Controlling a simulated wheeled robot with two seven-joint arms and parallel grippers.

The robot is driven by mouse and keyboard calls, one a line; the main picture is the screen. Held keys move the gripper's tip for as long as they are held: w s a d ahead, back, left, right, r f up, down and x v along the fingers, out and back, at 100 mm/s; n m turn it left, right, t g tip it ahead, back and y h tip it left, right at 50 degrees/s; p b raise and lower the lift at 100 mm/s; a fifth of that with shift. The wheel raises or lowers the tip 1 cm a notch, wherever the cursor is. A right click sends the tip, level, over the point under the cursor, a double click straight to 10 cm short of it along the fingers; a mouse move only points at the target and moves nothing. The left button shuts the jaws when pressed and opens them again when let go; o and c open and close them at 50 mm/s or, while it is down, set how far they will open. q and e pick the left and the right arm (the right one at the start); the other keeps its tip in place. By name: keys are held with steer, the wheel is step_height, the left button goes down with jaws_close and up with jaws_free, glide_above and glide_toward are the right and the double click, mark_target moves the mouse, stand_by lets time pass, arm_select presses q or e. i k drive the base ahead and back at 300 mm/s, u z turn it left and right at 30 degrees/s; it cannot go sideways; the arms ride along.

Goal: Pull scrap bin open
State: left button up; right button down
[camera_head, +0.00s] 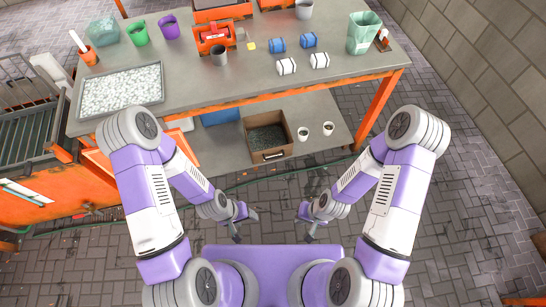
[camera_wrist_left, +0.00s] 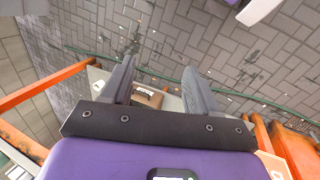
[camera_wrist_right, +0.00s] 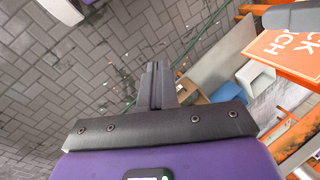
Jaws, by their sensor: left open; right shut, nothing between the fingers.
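A brown open-topped bin (camera_head: 270,154) filled with dark scraps, likely the scrap bin, sits on the lower shelf under the workbench, its front towards me. In the left wrist view the bin (camera_wrist_left: 147,96) shows between the fingers, some way beyond them, with a pale-lettered label or slot on its front. My left gripper (camera_head: 245,226) is open and empty, short of the shelf and apart from the bin. My right gripper (camera_head: 305,224) is shut with nothing in it, also short of the shelf; its fingers meet in the right wrist view (camera_wrist_right: 155,80).
The workbench (camera_head: 200,92) carries a tray of white pellets (camera_head: 122,90), cups and rolls. Orange legs (camera_head: 376,108) flank the shelf.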

mark_target(268, 135)
steer(key=u, duration=0.2)
steer(key=k, duration=0.55)
steer(key=u, duration=0.6)
steer(key=k, duration=0.6)
steer(key=z, duration=0.7)
steer(key=i, duration=1.75)
steer(key=u, duration=0.8)
steer(key=i, duration=0.5)
steer(key=u, duration=0.05)
